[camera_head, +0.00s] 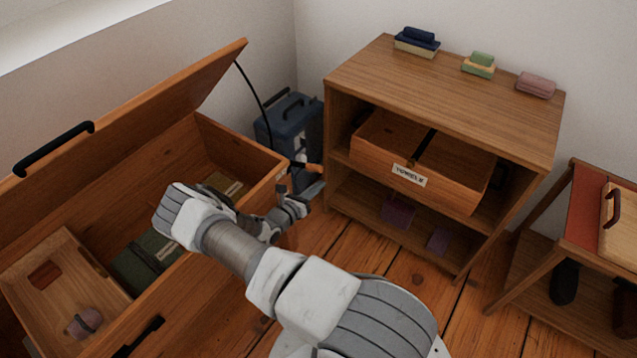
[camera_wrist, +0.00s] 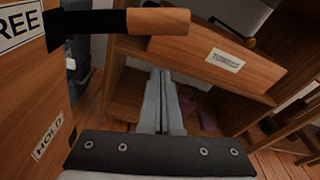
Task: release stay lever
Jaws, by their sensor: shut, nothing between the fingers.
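The stay lever is a black arm with a wooden handle (camera_wrist: 158,21) on the outer end panel of the wooden chest (camera_head: 262,168). Its handle (camera_head: 306,167) also shows in the head view. The lever sticks out level, right beside the FREE label (camera_wrist: 18,25); the HOLD label (camera_wrist: 48,135) is lower on the panel. The chest lid (camera_head: 130,100) stands raised, with a thin curved black stay (camera_head: 254,95) below it. My gripper (camera_head: 318,188) is shut and empty, below the handle and apart from it in the wrist view (camera_wrist: 160,75).
An open shelf unit (camera_head: 470,95) with a TOWELS drawer (camera_head: 440,185) stands close to the right. A blue case (camera_head: 290,125) stands behind the lever. A tray (camera_head: 60,270) and green bundles (camera_head: 145,262) lie in the chest. Some floor (camera_head: 390,255) is clear.

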